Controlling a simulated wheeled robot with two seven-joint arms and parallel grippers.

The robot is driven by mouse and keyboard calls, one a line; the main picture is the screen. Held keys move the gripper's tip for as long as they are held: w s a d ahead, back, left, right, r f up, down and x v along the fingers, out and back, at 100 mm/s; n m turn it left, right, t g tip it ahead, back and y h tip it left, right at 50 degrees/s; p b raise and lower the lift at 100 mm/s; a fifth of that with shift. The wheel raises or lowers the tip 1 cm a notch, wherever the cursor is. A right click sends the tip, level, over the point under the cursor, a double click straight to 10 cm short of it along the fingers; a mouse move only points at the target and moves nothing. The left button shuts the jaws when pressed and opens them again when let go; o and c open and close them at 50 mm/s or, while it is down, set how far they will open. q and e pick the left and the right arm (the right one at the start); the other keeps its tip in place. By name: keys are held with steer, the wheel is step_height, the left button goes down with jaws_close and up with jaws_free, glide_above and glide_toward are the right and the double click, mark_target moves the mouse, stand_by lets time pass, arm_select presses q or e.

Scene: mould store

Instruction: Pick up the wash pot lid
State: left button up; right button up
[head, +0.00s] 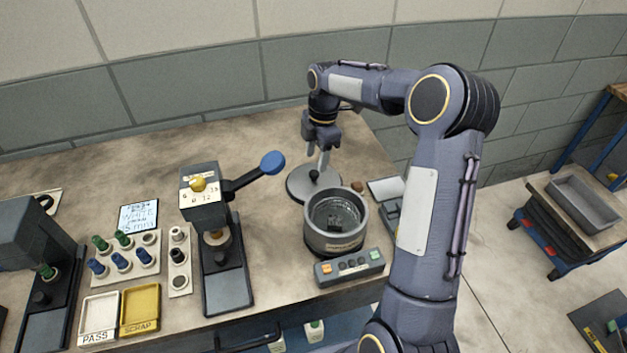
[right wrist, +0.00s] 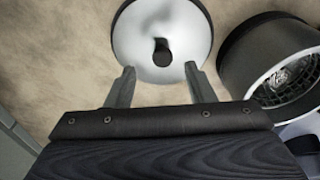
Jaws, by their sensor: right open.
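The wash pot lid (head: 300,186) is a round grey disc with a dark knob, lying flat on the bench behind and left of the wash pot. In the right wrist view the lid (right wrist: 140,45) is at the top, its knob just ahead of the fingertips. My right gripper (head: 321,168) is open above the lid, fingers pointing down; it also shows in the right wrist view (right wrist: 158,75), nothing between its fingers. The wash pot (head: 335,238) is an open dark cylinder with a metal inside; it also shows in the right wrist view (right wrist: 238,62). My left gripper is out of view.
A control box (head: 349,267) stands in front of the pot. A press with a blue-knobbed lever (head: 272,162) stands left of the lid. A small grey device (head: 385,190) sits right of the pot. The bench behind the press is clear.

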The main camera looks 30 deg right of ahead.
mark_target(314, 172)
steer(key=f, duration=0.4)
steer(key=shift+s+a+f+p, duration=0.15)
steer(key=shift+a+f+p, duration=0.05)
steer(key=shift+a+p, duration=0.15)
jaws_close()
steer(key=shift+r, duration=0.1)
